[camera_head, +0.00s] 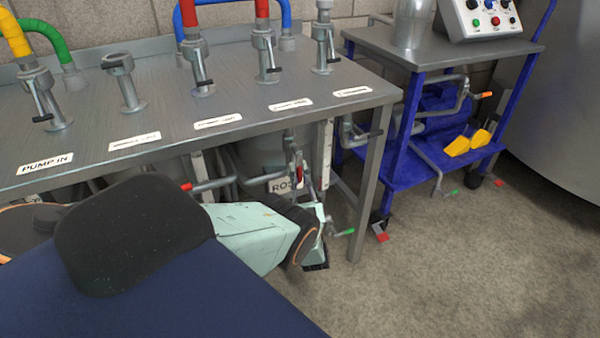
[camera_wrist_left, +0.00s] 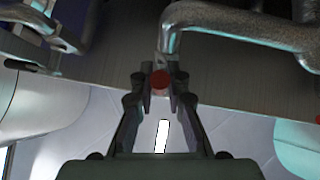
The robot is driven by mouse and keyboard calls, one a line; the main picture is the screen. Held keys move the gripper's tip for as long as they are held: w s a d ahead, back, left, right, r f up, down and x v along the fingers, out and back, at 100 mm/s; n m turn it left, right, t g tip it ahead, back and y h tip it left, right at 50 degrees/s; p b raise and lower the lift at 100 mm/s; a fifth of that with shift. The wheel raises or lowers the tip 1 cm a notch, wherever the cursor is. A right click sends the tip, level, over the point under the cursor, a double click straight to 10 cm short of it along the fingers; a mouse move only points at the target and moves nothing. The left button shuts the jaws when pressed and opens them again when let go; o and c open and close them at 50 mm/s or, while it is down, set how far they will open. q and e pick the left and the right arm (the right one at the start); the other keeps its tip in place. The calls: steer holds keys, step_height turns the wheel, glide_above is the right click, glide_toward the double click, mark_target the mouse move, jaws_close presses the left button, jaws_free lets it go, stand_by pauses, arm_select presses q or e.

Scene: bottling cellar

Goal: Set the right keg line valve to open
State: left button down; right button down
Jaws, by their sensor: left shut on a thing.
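My left gripper (camera_head: 298,172) reaches under the steel bench, beside a keg (camera_head: 258,160) with a partly hidden label. In the left wrist view my left gripper (camera_wrist_left: 160,82) is shut on a red-tipped valve handle (camera_wrist_left: 160,78), seen end-on between the fingertips. The handle's red tip also shows in the head view (camera_head: 299,174). A metal pipe (camera_wrist_left: 235,22) bends close above the fingers. The valve body is mostly hidden by my gripper, and I cannot tell its setting. Another red-tipped handle (camera_head: 187,187) sticks out further left. My right gripper is not in view.
The steel bench (camera_head: 245,128) carries several labelled taps above my arm. Its front right leg (camera_head: 371,180) stands right of my gripper. A green-tipped handle (camera_head: 347,232) sits low beside it. A blue cart (camera_head: 405,165) stands to the right. Open floor (camera_head: 470,270) lies in front.

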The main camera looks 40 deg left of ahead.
arm_select(q)
steer(key=shift+w+r, duration=0.1)
steer(key=shift+r, duration=0.05)
steer(key=c, duration=1.3)
jaws_free()
steer(key=shift+m, duration=0.4)
